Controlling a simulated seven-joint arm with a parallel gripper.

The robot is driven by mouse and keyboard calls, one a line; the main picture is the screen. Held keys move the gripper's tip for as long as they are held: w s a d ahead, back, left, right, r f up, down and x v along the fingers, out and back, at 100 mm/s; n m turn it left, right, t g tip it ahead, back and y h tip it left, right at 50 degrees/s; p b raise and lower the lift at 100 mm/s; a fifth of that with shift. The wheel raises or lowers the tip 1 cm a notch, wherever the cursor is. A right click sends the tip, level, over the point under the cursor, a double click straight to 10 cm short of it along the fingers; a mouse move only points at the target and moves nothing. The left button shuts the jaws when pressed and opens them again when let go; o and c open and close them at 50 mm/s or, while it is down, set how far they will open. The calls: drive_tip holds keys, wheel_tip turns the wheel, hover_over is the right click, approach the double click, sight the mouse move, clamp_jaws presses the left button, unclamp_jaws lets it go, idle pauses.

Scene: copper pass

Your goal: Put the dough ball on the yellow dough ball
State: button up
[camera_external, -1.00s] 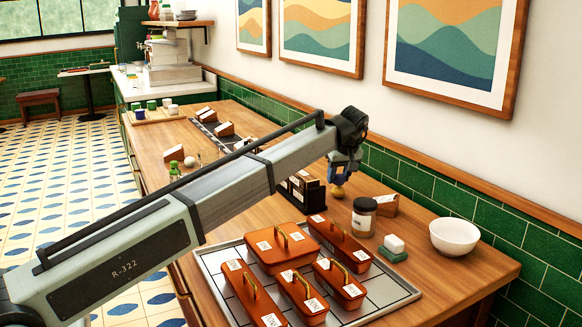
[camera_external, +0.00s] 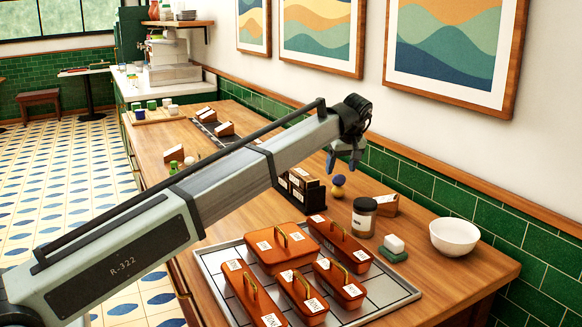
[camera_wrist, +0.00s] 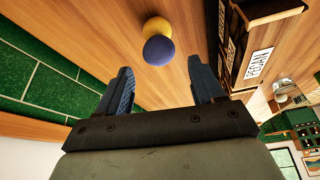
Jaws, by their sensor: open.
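A blue dough ball (camera_external: 339,180) rests on top of the yellow dough ball (camera_external: 338,192) on the wooden counter. In the wrist view the blue ball (camera_wrist: 158,50) overlaps the yellow ball (camera_wrist: 156,26), touching it. My gripper (camera_external: 343,166) is open and empty, a little above the blue ball. In the wrist view its two blue fingers (camera_wrist: 160,76) stand wide apart with the balls beyond their tips. Part of the yellow ball is hidden under the blue one.
A dark labelled rack (camera_external: 302,190) stands close to the left of the balls. A lidded jar (camera_external: 364,217), a wooden holder (camera_external: 388,205) and a white bowl (camera_external: 455,236) are to the right. A metal tray (camera_external: 399,298) with copper-coloured lidded dishes lies in front.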

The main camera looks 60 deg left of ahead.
drive_tip(key=v, duration=0.8)
